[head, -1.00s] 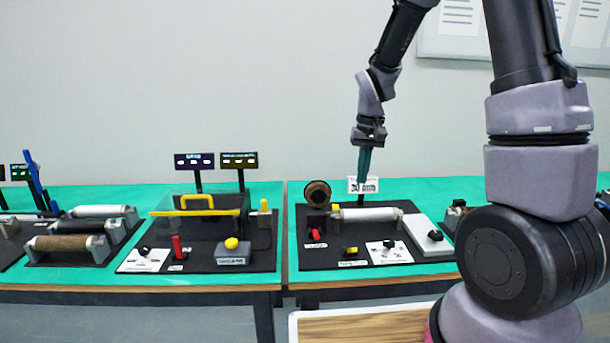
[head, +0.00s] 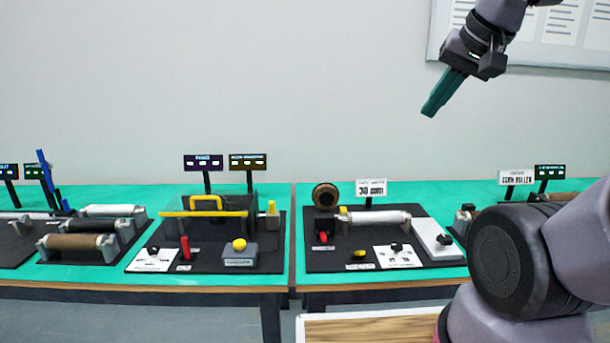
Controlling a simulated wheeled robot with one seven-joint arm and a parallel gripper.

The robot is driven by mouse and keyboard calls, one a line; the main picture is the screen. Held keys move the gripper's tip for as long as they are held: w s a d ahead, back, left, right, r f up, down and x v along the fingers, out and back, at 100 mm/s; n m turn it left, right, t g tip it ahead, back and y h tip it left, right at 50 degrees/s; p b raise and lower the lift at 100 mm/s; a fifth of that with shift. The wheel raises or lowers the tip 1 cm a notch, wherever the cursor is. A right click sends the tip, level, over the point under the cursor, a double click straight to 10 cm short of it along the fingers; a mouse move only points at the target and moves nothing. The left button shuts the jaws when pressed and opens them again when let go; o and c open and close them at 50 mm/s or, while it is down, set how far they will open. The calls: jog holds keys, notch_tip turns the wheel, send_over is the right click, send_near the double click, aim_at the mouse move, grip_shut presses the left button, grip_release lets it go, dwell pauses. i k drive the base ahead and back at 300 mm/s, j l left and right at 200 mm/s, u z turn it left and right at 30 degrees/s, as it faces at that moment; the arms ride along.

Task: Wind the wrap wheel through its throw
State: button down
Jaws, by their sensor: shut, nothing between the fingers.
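No wheel can be read as labelled the wrap wheel. A round brown wheel-like part (head: 325,195) stands upright at the back left of the right-hand black board (head: 330,261). That board also holds a white roller (head: 378,217), a red knob (head: 323,238), a small yellow knob (head: 360,253) and a black knob on a white card (head: 398,257). My gripper (head: 430,112) has teal fingers. It is shut and empty, high in front of the wall, up and right of the brown wheel, touching nothing.
The middle board has a yellow handle (head: 206,202), a red lever (head: 185,247) and a yellow button (head: 239,244). Several rollers (head: 75,242) stand at left. Small signs rise behind the boards. A wooden-topped surface (head: 370,328) is in the foreground. The air above the tables is mostly clear.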

aim_at(445, 240)
jog(key=z, duration=0.75)
